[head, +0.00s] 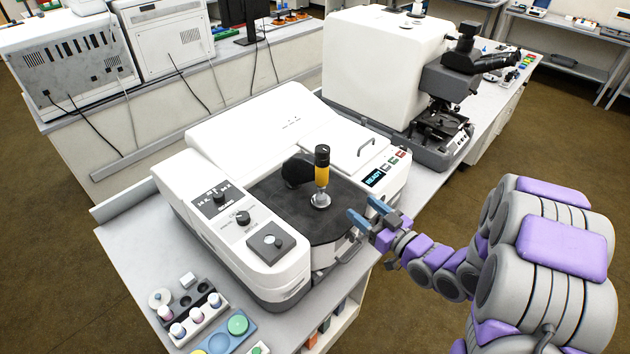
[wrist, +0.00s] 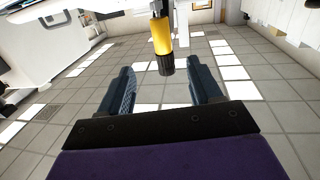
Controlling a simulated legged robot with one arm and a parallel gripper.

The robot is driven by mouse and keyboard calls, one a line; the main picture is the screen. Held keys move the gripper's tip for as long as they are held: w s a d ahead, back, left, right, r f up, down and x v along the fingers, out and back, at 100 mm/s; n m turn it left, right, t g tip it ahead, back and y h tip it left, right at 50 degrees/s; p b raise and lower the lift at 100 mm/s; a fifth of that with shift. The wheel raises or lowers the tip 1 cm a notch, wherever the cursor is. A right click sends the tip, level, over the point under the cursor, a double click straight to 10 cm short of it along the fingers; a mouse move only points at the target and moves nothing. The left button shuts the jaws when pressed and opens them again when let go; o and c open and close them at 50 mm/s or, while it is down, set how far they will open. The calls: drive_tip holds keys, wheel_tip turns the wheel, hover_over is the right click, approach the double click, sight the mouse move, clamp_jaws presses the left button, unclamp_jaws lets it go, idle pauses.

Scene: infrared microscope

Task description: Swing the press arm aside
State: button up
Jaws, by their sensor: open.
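The press arm (head: 298,170) is a dark rounded arm over the black stage of the white instrument. At its free end is an upright yellow post with a black knob (head: 322,176) and a silver foot at the stage. My gripper (head: 363,209) is open and empty, to the right of the post, near the stage's right edge. In the wrist view, the blue fingers (wrist: 160,75) stand apart. The yellow post with its black end (wrist: 162,38) shows beyond them, lined up with the gap, apparently upside down. I cannot tell the exact distance between them.
The white instrument (head: 240,135) has a READY display (head: 374,179) at right and knobs on its left panel. A vial rack (head: 192,316) and a blue tray stand at the front left. A microscope (head: 455,95) stands behind. Open floor lies to the right.

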sight(327, 177)
drive_tip(key=x, duration=0.8)
drive_tip(key=b+x, duration=0.1)
drive_tip(key=x, duration=0.7)
drive_tip(key=shift+r, duration=0.2)
drive_tip(key=shift+w+a, duration=0.35)
drive_tip(key=shift+a, duration=0.3)
drive_tip(key=shift+d, duration=0.1)
drive_tip(key=shift+d, duration=0.1)
drive_tip(key=shift+c, duration=0.7)
clamp_jaws()
